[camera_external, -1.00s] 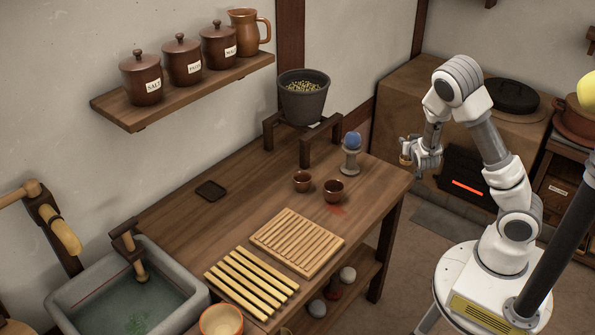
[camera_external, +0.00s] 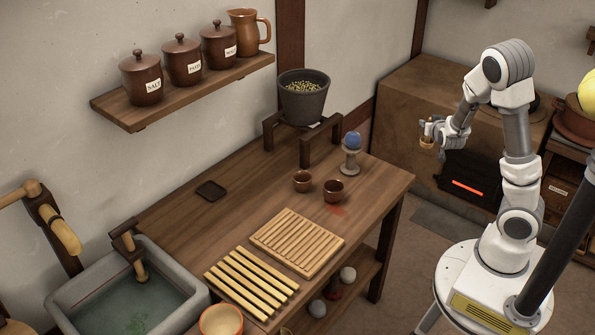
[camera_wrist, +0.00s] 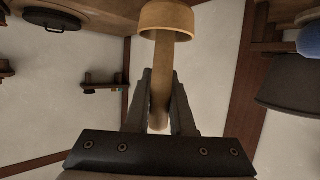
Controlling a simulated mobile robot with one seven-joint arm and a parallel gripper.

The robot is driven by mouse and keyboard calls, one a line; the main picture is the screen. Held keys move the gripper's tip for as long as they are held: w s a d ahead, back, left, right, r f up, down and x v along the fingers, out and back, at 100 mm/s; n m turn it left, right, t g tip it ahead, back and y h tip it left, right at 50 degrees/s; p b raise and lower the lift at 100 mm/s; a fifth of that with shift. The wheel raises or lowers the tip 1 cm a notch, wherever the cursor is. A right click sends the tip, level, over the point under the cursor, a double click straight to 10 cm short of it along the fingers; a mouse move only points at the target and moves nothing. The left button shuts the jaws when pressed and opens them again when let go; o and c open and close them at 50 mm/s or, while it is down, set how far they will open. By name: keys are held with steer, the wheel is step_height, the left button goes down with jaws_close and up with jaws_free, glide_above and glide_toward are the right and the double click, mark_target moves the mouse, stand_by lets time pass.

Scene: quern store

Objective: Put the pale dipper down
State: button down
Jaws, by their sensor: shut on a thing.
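The pale dipper (camera_wrist: 161,80) is a light wooden handle with a round cup at its end. In the wrist view my gripper (camera_wrist: 161,105) is shut on the handle, and the cup sticks out beyond the fingertips. In the external view my gripper (camera_external: 434,136) holds the dipper (camera_external: 426,143) in the air, past the right end of the wooden table (camera_external: 225,220) and in front of the brown stove block. The dipper is small there and partly hidden by the fingers. Nothing is seen touching it except my gripper.
The table carries two brown cups (camera_external: 333,190), a blue ball on a stand (camera_external: 351,160), slatted racks (camera_external: 297,242), a small dark tray (camera_external: 211,191) and a grey pot (camera_external: 303,97) on a raised frame. A stone basin (camera_external: 75,290) stands at left. The table's middle left is clear.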

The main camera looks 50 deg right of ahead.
steer(key=w+a+r+n+t+y, duration=0.2)
steer(key=w+a+r, duration=0.1)
steer(key=w, duration=0.4)
steer(key=w+a+r+n+t+y, duration=0.1)
steer(key=w+a+r+n+y, duration=0.1)
steer(key=w, duration=0.4)
steer(key=w+a+n+t+y+p, duration=0.1)
steer(key=w+a+n+y, duration=0.85)
steer(key=w+a, duration=0.75)
steer(key=a+f+n+g+y, duration=0.35)
steer(key=a+n+y, duration=0.3)
steer(key=a, duration=0.85)
steer(key=shift+m+t, duration=0.25)
steer(key=shift+m, duration=0.15)
steer(key=shift+w+a+f+b, duration=0.6)
steer(key=shift+a+f, duration=1.35)
steer(key=shift+f, duration=0.75)
steer(key=shift+w+a+f+b, duration=0.35)
steer(key=shift+w+a+f, duration=0.35)
steer(key=shift+a+f, duration=1.6)
steer(key=shift+w+a+f+b, duration=0.6)
steer(key=shift+a+f, duration=1)
steer(key=shift+f, duration=1.45)
steer(key=shift+f, duration=0.1)
